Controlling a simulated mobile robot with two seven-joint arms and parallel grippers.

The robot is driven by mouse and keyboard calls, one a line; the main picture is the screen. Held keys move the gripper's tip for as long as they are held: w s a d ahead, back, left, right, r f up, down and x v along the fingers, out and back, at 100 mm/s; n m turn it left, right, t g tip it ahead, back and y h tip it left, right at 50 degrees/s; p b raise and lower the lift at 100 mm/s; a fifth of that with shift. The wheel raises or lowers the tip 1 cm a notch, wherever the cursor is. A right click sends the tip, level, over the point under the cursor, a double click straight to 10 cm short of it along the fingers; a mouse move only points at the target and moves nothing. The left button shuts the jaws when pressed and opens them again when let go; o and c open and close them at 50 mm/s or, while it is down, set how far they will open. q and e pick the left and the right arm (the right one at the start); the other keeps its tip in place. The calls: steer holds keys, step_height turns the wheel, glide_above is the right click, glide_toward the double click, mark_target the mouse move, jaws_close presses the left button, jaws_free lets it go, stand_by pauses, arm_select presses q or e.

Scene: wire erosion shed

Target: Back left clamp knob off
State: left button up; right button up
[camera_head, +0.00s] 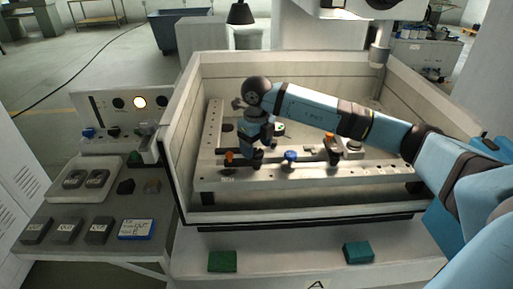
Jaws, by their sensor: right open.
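My right arm reaches in from the right over the open machine tank (190,215). My right gripper (254,162) points down at the left part of the metal work frame (330,174) and is open. An orange knob (229,157) stands just left of the gripper on the front rail. A blue knob (290,156) stands on the front rail to its right. Another orange knob (329,141) is farther right. The back left clamp knob cannot be made out clearly; the wrist covers part of the back left area. My left gripper is out of view.
The tank walls surround the work frame. To the left, a control panel (100,104) has a lit lamp, and a side table (70,212) holds a white tray (82,185), dark blocks and a blue-edged label.

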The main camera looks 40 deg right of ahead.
steer(key=shift+f, duration=0.75)
steer(key=c, duration=0.9)
steer(key=shift+c, duration=0.2)
